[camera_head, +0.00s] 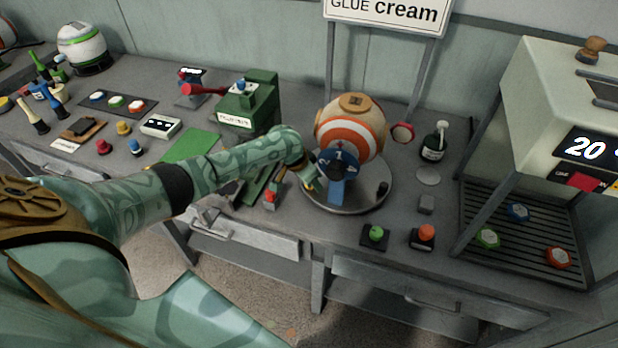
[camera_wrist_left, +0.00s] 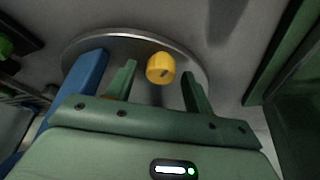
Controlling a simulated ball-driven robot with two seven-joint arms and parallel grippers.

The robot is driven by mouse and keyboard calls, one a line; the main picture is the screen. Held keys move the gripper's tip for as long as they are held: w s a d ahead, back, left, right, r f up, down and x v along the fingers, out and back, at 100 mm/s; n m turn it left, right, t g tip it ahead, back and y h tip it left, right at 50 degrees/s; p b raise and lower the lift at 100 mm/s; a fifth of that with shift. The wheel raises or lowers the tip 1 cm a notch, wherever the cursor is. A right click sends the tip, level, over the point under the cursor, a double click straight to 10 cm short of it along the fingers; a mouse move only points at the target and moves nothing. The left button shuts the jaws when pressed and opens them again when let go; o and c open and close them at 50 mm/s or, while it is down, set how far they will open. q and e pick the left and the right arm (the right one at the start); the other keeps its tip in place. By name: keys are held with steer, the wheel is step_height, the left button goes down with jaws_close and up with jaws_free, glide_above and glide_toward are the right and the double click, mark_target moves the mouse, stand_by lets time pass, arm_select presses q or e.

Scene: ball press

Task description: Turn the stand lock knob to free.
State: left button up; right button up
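The stand lock knob is a small yellow knob (camera_wrist_left: 160,68) with a dark mark on its face. In the left wrist view it shows between the tips of my left gripper (camera_wrist_left: 158,80), whose two green fingers are apart on either side of it. I cannot tell whether they touch it. In the head view my left gripper (camera_head: 309,181) is at the left edge of the round grey stand (camera_head: 350,205), and the knob is mostly hidden. An orange-and-white striped ball (camera_head: 352,132) sits on the stand behind a blue numbered piece (camera_head: 338,165). My right gripper is not in view.
The blue piece (camera_wrist_left: 85,82) stands close to the left finger. Green (camera_head: 376,233) and orange (camera_head: 426,233) buttons lie in front, and a bottle (camera_head: 434,145) stands at right.

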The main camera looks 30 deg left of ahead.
arm_select(q)
steer(key=p+v, duration=0.7)
steer(key=v, duration=0.9)
steer(key=shift+s, duration=0.1)
